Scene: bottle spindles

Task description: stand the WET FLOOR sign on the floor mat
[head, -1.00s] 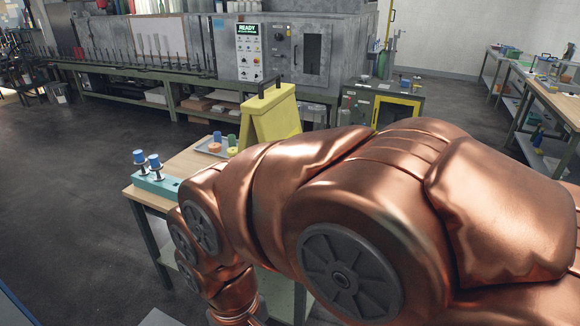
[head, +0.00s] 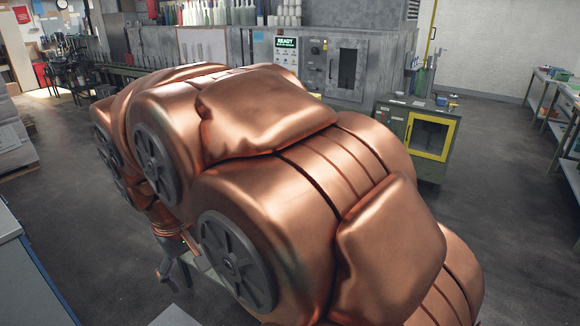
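The WET FLOOR sign is not visible now; my copper arm fills the middle of the head view and covers the area of the small work table. One second ago a yellow folded sign with a dark handle stood upright at that table. No floor mat can be made out. Grey parts that look like my gripper (head: 167,268) show below the wrist at lower left, partly hidden by the arm. I cannot tell whether the fingers are open or shut, and no held object shows.
A green cabinet with a yellow-framed door (head: 430,135) stands right of centre. A grey machine with a READY panel (head: 286,50) is at the back. Benches (head: 562,95) line the right side. A grey cabinet (head: 25,275) is at the left front. Dark floor (head: 75,185) is clear at left.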

